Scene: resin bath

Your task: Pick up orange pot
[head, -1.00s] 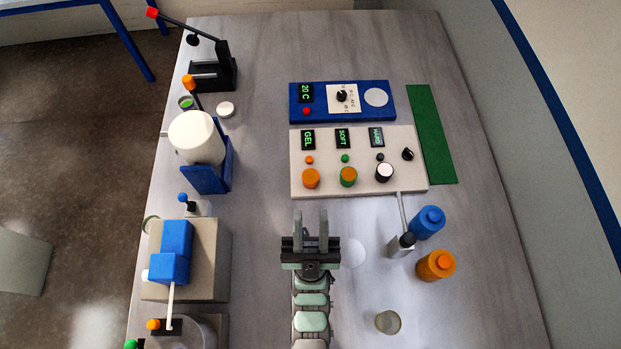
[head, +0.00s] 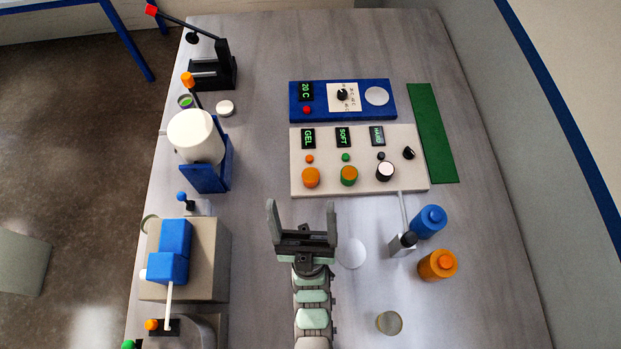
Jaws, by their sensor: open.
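A larger orange bottle-like container (head: 436,265) stands on the table at the right, beside a blue one (head: 430,221). My gripper (head: 302,212) is open and empty, its fingers wide apart and pointing towards the panel. It is in front of the small orange pot, apart from it, and to the left of the larger orange container.
A grey post with a black top (head: 403,243) and a white disc (head: 351,253) are right of my gripper. A clear round dish (head: 389,323) lies nearer. A blue device (head: 380,112) sits behind the panel. Machines line the left edge.

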